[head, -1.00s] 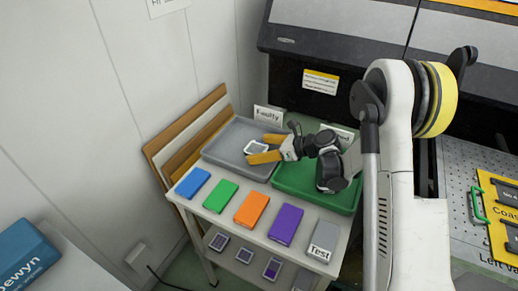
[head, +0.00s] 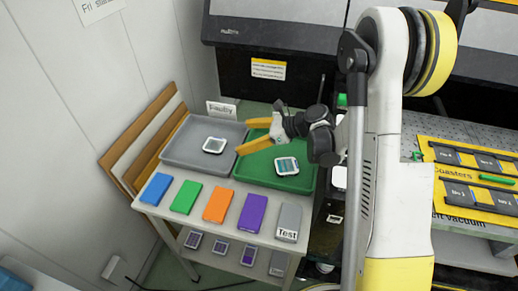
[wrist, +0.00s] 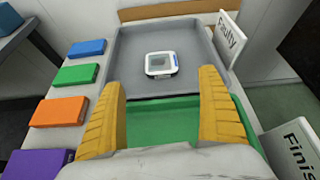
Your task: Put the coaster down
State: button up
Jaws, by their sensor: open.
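A white-rimmed coaster (head: 214,145) lies flat in the grey tray (head: 178,162), behind which stands a "Faulty" sign. It also shows in the wrist view (wrist: 160,64), just beyond my fingertips, with grey tray floor around it. My gripper (head: 243,137) has two yellow fingers, spread apart and empty, to the right of the coaster and not touching it. In the wrist view my gripper (wrist: 162,84) spans the edge between the grey and green trays. A second coaster (head: 287,165) with a teal face lies in the green tray (head: 255,172).
Blue (head: 157,188), green (head: 187,196), orange (head: 218,205), purple (head: 252,214) and grey "Test" (head: 289,222) blocks line the table's front. A "Finished" sign (wrist: 297,150) stands by the green tray. A machine with a yellow plate (head: 470,172) is right.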

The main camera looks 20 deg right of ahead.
jog(key=s+a+r+n+g+h, duration=0.15)
jog(key=s+r+n+h, duration=0.35)
jog(key=s+r+n, duration=0.5)
jog(key=s+d+r+n+t+h, duration=0.1)
jog(key=s+d+n+h, duration=0.1)
jog(key=s+n, duration=0.5)
jog(key=s+d+r+n+h, duration=0.1)
jog(key=s+r+n+h, duration=0.1)
jog(key=s+n, duration=0.4)
jog(key=s+h, duration=0.1)
jog(key=s, duration=0.2)
jog(key=shift+s+d+r+n+t, duration=0.15)
jog(key=shift+d+r+n+t, duration=0.15)
jog(key=shift+d+n+t, duration=0.1)
